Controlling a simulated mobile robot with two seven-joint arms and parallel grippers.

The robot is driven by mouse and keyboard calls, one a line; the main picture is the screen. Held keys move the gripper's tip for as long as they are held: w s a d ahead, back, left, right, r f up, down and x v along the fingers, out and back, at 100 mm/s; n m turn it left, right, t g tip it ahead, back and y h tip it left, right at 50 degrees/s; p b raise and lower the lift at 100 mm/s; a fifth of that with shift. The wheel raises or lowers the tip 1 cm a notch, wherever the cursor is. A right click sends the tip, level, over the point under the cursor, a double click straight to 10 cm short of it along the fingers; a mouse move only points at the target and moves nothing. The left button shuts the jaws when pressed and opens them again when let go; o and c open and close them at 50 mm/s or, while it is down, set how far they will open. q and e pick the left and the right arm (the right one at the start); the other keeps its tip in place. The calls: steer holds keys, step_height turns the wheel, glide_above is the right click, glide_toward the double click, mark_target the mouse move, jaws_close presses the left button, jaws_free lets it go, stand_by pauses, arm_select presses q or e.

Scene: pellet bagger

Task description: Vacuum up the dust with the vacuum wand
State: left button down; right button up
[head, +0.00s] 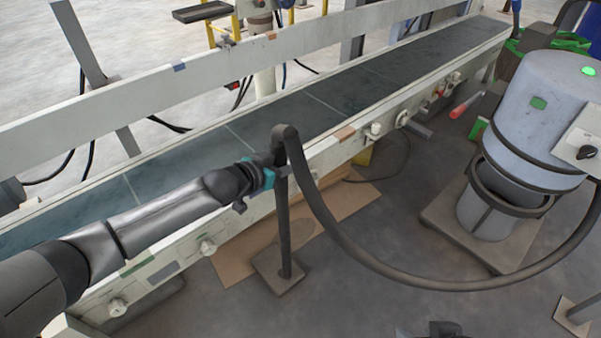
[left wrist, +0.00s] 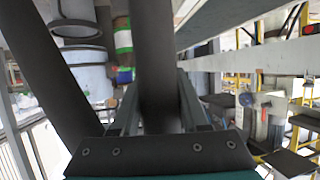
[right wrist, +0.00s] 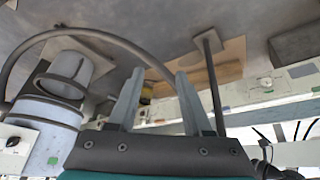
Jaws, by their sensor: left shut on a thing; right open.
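The vacuum wand (head: 284,225) is a dark upright tube with a bent top, beside the conveyor's near side. Its flat foot (head: 280,275) is on the floor by a cardboard sheet (head: 335,210). My left gripper (head: 275,175) is shut on the wand's upper part; the wand (left wrist: 154,50) fills the space between its fingers. A dark hose (head: 375,262) runs from the wand top to the grey vacuum drum (head: 530,105) at right. My right gripper (right wrist: 157,90) is open and empty. A darker patch (head: 262,234) lies on the cardboard; I cannot tell if it is dust.
The conveyor (head: 300,112) with pale side rails crosses the view diagonally, with knobs along its near rail. The drum stands on a flat base (head: 440,220). The hose loops low over the open floor. A red-handled tool (head: 463,106) and a thin cable lie near the conveyor.

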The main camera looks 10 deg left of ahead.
arm_select(q)
steer(key=shift+w+a+r+b, duration=0.1)
steer(key=shift+w+a+b, duration=0.3)
steer(key=shift+w+a, duration=0.3)
steer(key=shift+w+a+r+b, duration=0.1)
steer(key=shift+w+a+b, duration=0.3)
steer(key=shift+a, duration=0.4)
arm_select(e)
steer(key=shift+w+a+f+t+y, duration=0.15)
steer(key=shift+w+a+t+y, duration=0.25)
steer(key=shift+w+a+t, duration=0.4)
steer(key=shift+w+a+f+t+y, duration=0.1)
steer(key=shift+w+a+t+y, duration=0.4)
steer(key=shift+w+a, duration=0.4)
steer(key=shift+s, duration=0.1)
